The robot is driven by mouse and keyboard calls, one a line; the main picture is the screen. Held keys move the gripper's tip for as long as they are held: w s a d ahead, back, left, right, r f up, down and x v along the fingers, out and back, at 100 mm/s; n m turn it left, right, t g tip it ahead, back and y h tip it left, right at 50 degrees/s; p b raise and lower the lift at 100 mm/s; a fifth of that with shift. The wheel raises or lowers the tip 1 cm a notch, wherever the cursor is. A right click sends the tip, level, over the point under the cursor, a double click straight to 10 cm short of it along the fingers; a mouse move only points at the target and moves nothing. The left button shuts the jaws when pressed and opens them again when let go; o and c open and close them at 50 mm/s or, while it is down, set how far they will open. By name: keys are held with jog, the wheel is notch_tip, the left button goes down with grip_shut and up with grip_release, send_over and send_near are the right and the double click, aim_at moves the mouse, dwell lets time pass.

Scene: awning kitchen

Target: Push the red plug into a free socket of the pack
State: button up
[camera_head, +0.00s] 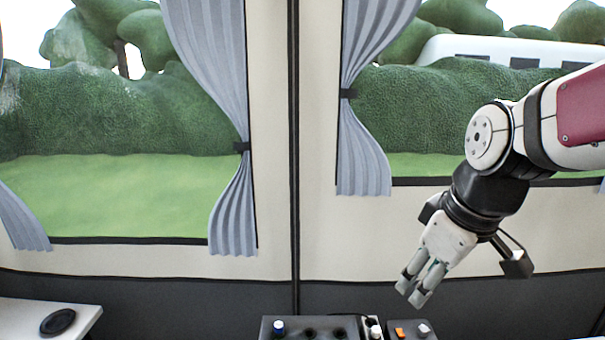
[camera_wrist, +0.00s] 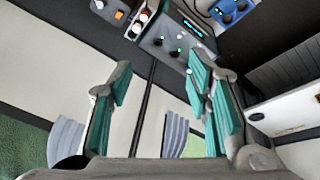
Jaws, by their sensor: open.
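In the wrist view the pack (camera_wrist: 173,60) lies beyond my fingers, with small green lights. A small red-and-white piece (camera_wrist: 139,22) stands beside it; it may be the red plug, but it is too small to be sure. In the head view no red plug can be made out. My gripper (camera_head: 411,298) is open and empty, pointing down, above and right of the pack.
Beside the pack stands a unit with an orange switch (camera_head: 399,333) and a grey knob. A blue box (camera_wrist: 233,12) shows in the wrist view. A white table (camera_head: 30,312) with a black disc (camera_head: 58,322) is at far left. Curtained windows stand behind.

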jog(key=w+f+n+g, duration=0.1)
jog(key=w+f+n, duration=0.4)
jog(key=f, duration=0.4)
jog(key=w+d+f+n+g+p, duration=0.1)
jog(key=w+f+n, duration=0.4)
jog(key=f, duration=0.4)
jog(key=w+f+n+g, duration=0.1)
jog(key=w+f+n, duration=0.4)
jog(key=f, duration=0.4)
jog(key=shift+w+d+f+g+h, duration=0.15)
jog(key=shift+w+d+g+h, duration=0.15)
jog(key=shift+w+h, duration=0.1)
jog(key=shift+f+n, duration=0.3)
jog(key=shift+f, duration=0.2)
jog(key=shift+f, duration=0.1)
jog(key=shift+f+b, duration=0.7)
jog(key=shift+f, duration=3.7)
